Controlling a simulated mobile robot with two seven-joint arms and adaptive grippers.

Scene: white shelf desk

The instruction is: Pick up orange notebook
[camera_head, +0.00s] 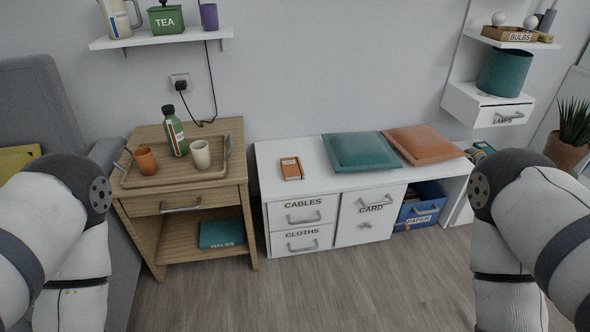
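A small orange notebook (291,168) lies flat on the left part of the white shelf desk's top (285,191). It has a pale label on its cover and a dark edge or band along one side. Nothing touches it. My arms come in at the left and right edges of the head view, well apart from the notebook. Neither of my grippers shows in this view.
A teal cushion (361,151) and an orange cushion (424,144) lie right of the notebook. A wooden nightstand (187,193) at left bears a tray (133,182) with a green bottle (174,131) and two cups. The desk top around the notebook is clear.

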